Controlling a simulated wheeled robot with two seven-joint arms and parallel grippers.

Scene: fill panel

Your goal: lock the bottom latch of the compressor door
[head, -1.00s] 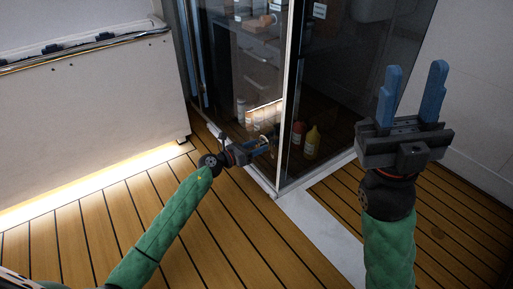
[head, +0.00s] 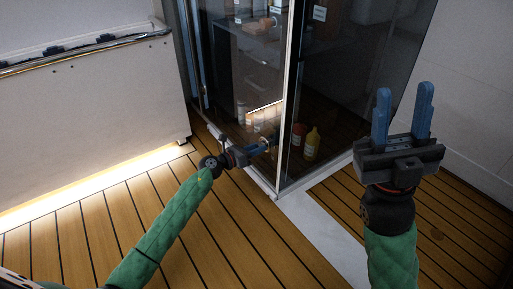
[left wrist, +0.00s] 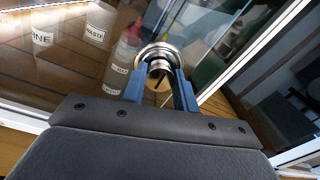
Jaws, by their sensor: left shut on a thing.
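The compressor door is a dark glass panel (head: 243,90) in a light metal frame. The bottom latch (left wrist: 158,58) is a round silver piece low on the glass, with a knob at its middle. My left gripper (head: 268,146) reaches it from the front, low on the door. In the left wrist view its blue fingers (left wrist: 160,86) are shut on the latch's knob, one on each side. The latch's inner parts are hidden by the fingers. My right gripper (head: 402,115) is open and empty, raised at the right with its fingers pointing up.
A white cabinet (head: 90,110) stands at the left. The wooden floor (head: 215,230) in front is clear.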

